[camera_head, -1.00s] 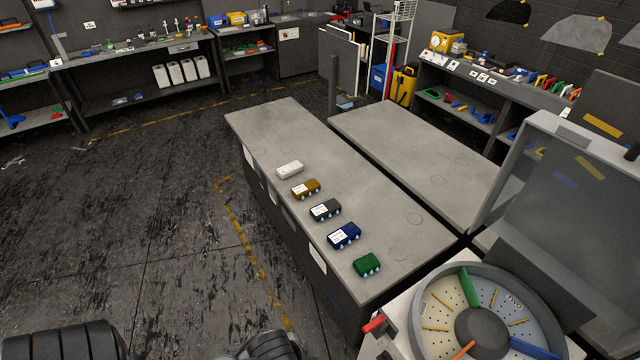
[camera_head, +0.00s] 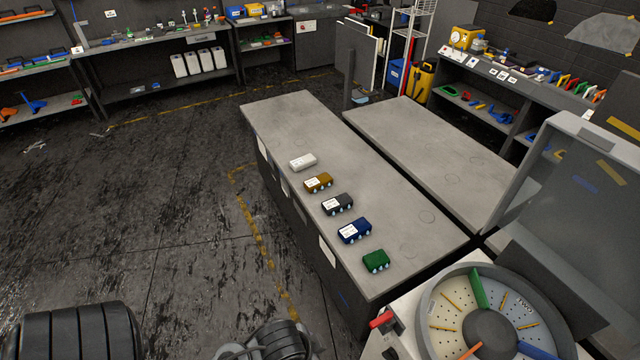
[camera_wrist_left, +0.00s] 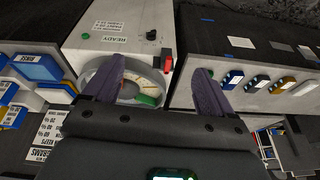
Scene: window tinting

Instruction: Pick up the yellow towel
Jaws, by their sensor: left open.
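The yellow towel (camera_head: 318,183) is a small brownish-yellow folded bundle with a white label. It lies on the grey bench in a row, between a white bundle (camera_head: 303,162) and a dark grey one (camera_head: 338,204). In the left wrist view the yellow towel (camera_wrist_left: 284,83) is at the right, beyond the gripper's right finger. My left gripper (camera_wrist_left: 160,66) has two purple fingers spread wide with nothing between them. It is apart from the towel. My right gripper is in neither view.
A blue bundle (camera_head: 354,230) and a green bundle (camera_head: 376,260) continue the row. A round sectioned dial machine (camera_head: 455,285) with a red knob stands at the bench's near end. The bench top (camera_head: 385,190) right of the row is clear.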

